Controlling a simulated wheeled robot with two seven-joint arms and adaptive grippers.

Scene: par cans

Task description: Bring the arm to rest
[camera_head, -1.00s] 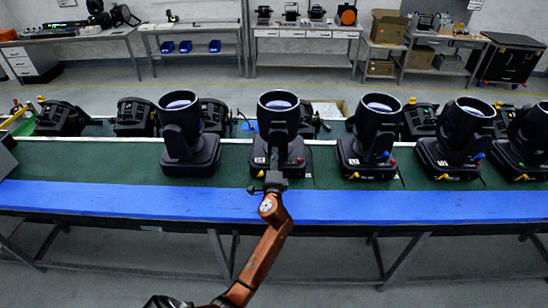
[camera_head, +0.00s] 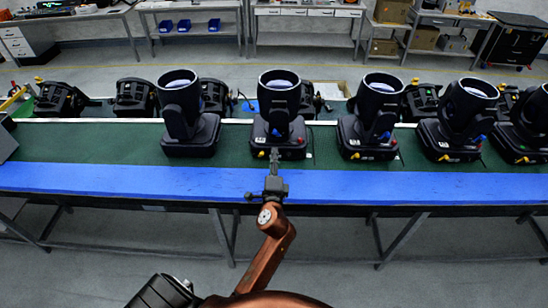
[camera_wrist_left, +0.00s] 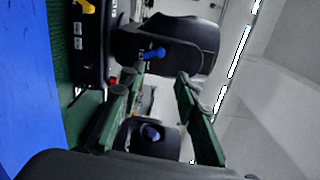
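My left gripper (camera_head: 274,156) is in front of the near face of the second par can (camera_head: 278,110) from the left. That can is black with an upright, open-topped round head on a square base. In the left wrist view my left gripper (camera_wrist_left: 155,88) shows two green-padded fingers standing apart with nothing clearly held between them. A par can's black body with a blue knob (camera_wrist_left: 153,54) shows beyond the fingers. Whether the gripper touches the can is hard to tell. My right gripper is not in view.
More black par cans stand in a row on the green belt (camera_head: 80,150), including one (camera_head: 187,115) to the left and one (camera_head: 372,115) to the right. A blue edge strip (camera_head: 110,182) runs along the front. Darker units stand behind. Grey floor (camera_head: 320,275) is clear in front.

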